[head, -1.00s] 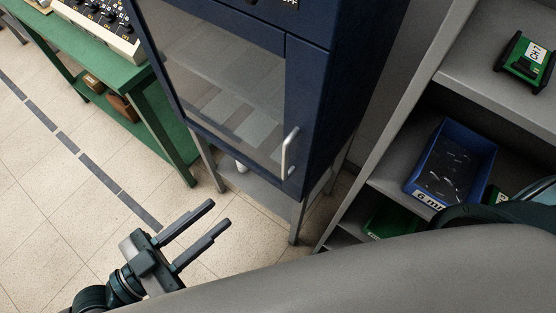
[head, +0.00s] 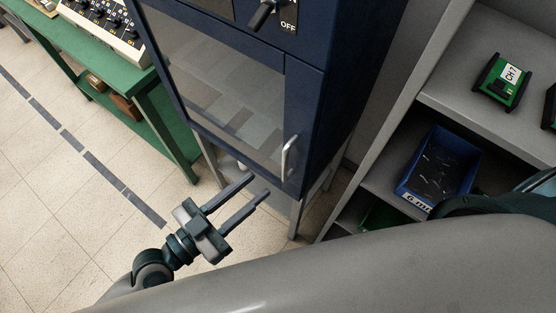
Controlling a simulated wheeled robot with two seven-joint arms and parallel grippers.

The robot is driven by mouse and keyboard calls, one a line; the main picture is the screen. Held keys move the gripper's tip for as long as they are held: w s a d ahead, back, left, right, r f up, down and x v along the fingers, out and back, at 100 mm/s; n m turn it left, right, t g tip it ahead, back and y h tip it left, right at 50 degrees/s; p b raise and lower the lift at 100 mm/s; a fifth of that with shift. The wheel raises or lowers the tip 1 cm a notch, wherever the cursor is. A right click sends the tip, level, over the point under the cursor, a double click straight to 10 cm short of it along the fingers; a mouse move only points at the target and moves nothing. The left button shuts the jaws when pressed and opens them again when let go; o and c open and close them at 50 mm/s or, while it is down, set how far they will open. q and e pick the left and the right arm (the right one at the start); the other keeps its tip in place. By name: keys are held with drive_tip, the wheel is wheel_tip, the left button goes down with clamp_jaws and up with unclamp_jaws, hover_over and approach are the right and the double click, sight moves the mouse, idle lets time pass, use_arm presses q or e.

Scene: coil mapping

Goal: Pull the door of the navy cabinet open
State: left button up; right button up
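The navy cabinet (head: 340,75) stands on grey legs in the upper middle of the head view. Its door, with a glass pane (head: 225,85), looks shut. A pale vertical bar handle (head: 289,157) sits at the door's lower right. My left gripper (head: 259,187) is open and empty, its two long fingers pointing up and right, with the fingertips below and left of the handle and apart from it. My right gripper is not in view; a dark part of my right arm shows at the right edge.
A switch marked OFF (head: 265,14) is on the cabinet above the door. A green bench (head: 147,91) stands to the left. Grey shelving (head: 394,132) at the right holds a blue bin (head: 466,158) and a green CH7 unit (head: 502,82). The tiled floor at left is clear.

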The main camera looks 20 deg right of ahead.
sight(283, 165)
use_arm(q)
drive_tip(key=shift+p+x, duration=1.55)
drive_tip(key=shift+x, duration=2.5)
drive_tip(key=shift+c, duration=0.2)
clamp_jaws()
